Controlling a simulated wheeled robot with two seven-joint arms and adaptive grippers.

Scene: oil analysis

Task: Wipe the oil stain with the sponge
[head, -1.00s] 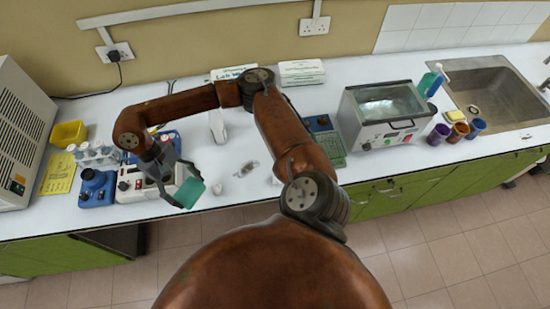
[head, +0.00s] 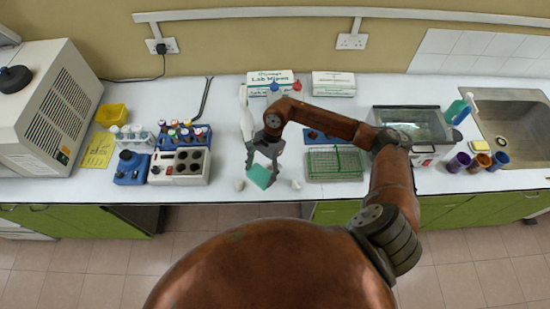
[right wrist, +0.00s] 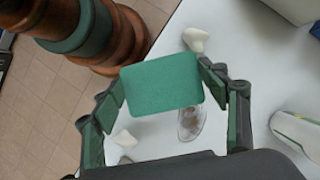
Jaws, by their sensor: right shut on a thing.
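My right gripper (head: 262,160) is shut on a green sponge (head: 260,177) near the front edge of the white bench. In the right wrist view, the sponge (right wrist: 162,84) sits flat-faced between the two fingers (right wrist: 160,88). A brownish, glossy oil stain (right wrist: 190,122) shows just past the sponge's lower right edge, partly covered by it. Whether the sponge touches the bench is not clear. In the head view, the gripper and sponge hide the stain. My left gripper is not in view.
Small white pieces (head: 238,185) and (head: 295,184) lie either side of the sponge. Tube racks and a grey block (head: 178,166) are left; a green rack (head: 334,164) is right.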

